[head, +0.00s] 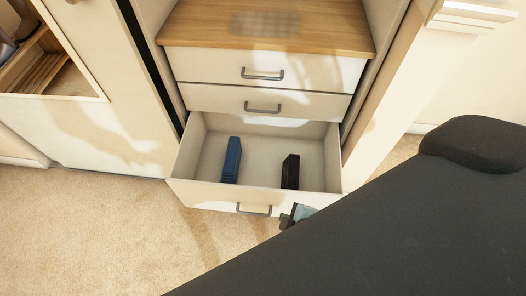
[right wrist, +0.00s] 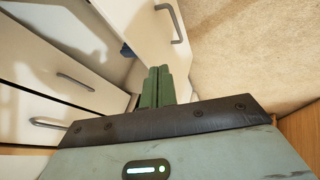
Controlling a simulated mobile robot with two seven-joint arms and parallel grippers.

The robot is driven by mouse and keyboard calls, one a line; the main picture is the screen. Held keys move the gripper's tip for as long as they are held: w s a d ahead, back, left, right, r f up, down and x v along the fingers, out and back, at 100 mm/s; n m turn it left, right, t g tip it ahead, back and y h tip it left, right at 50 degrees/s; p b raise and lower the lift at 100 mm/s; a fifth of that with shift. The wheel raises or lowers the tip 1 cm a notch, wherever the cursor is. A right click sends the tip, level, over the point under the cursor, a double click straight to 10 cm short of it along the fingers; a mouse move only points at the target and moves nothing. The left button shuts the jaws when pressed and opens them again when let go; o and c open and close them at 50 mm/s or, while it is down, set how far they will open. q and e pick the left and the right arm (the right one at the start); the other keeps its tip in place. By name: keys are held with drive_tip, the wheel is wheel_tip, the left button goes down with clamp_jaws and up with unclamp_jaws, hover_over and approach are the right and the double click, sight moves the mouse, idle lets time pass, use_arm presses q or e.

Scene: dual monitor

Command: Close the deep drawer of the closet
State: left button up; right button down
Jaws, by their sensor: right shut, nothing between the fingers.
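The deep drawer (head: 188,158) is the lowest one in the closet and is pulled out towards me. Its front panel has a grey bar handle (head: 254,211), which also shows in the right wrist view (right wrist: 180,28). My right gripper (head: 300,213) is at the right end of the drawer front. Its green fingers (right wrist: 159,72) are together and empty, close to the drawer; I cannot tell if they touch it. My left gripper is not in view.
Two closed drawers (head: 300,70) (head: 300,104) with bar handles sit above, under a wooden shelf (head: 260,25). A pale closet side panel (head: 375,95) stands at right. Carpet (head: 110,235) in front is clear. My dark arm covers the lower right of the head view.

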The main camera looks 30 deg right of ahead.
drive_tip(key=b, duration=0.3)
approach(267, 195)
wheel_tip(267, 195, down, 3)
drive_tip(key=s+a, duration=0.1)
drive_tip(key=a, duration=0.1)
drive_tip(key=w, duration=0.1)
drive_tip(key=w+d, duration=0.1)
drive_tip(key=w, duration=0.1)
drive_tip(key=shift+w+d+f, duration=0.15)
drive_tip(key=shift+w+d, duration=0.1)
drive_tip(key=shift+d, duration=0.1)
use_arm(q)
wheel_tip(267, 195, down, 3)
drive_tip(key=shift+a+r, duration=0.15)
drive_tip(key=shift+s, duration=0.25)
use_arm(e)
drive_tip(key=shift+d, duration=0.1)
